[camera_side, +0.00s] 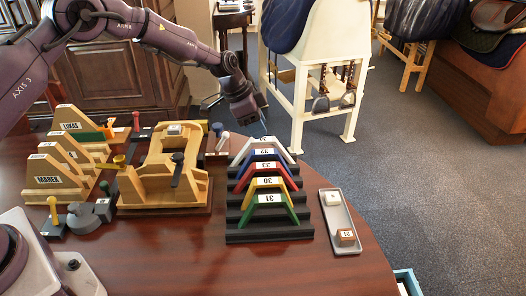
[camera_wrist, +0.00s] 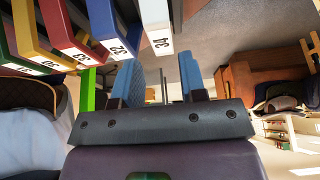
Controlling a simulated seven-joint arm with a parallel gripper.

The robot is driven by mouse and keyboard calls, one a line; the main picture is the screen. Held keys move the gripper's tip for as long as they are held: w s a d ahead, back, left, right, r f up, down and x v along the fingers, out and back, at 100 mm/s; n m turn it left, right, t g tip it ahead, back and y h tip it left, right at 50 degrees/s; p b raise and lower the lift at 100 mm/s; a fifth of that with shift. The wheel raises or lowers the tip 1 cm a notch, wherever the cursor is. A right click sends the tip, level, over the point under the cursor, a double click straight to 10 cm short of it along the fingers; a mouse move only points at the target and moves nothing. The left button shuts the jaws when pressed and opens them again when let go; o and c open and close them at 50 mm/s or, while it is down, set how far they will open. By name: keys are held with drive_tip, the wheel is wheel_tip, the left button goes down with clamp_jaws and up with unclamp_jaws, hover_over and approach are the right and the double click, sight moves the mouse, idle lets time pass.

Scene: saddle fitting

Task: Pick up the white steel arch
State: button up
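The white steel arch (camera_side: 277,145) stands at the back end of the black stepped rack (camera_side: 233,237), behind the blue, red, yellow and green arches. In the wrist view the white arch (camera_wrist: 155,14) carries a label reading 34. My gripper (camera_side: 264,126) is just above the white arch in the side view, pointing down. In the wrist view my gripper (camera_wrist: 160,70) is open, with its two blue-grey fingers apart and nothing held. The arch's labelled top lies just beyond the fingertips, in line with the gap. Whether they touch cannot be told.
The blue arch (camera_wrist: 106,20), labelled 32, stands close beside the white one. A grey tray (camera_side: 341,218) with two small blocks lies right of the rack. A wooden fixture (camera_side: 160,190) and wooden saddle forms (camera_side: 58,182) stand to the left.

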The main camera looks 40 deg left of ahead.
sight(263, 139)
drive_tip(key=x, duration=0.5)
drive_tip(key=shift+s+a+f, duration=0.1)
drive_tip(key=shift+a+f, duration=0.15)
drive_tip(key=shift+f, duration=0.05)
drive_tip(key=shift+r, duration=0.1)
clamp_jaws()
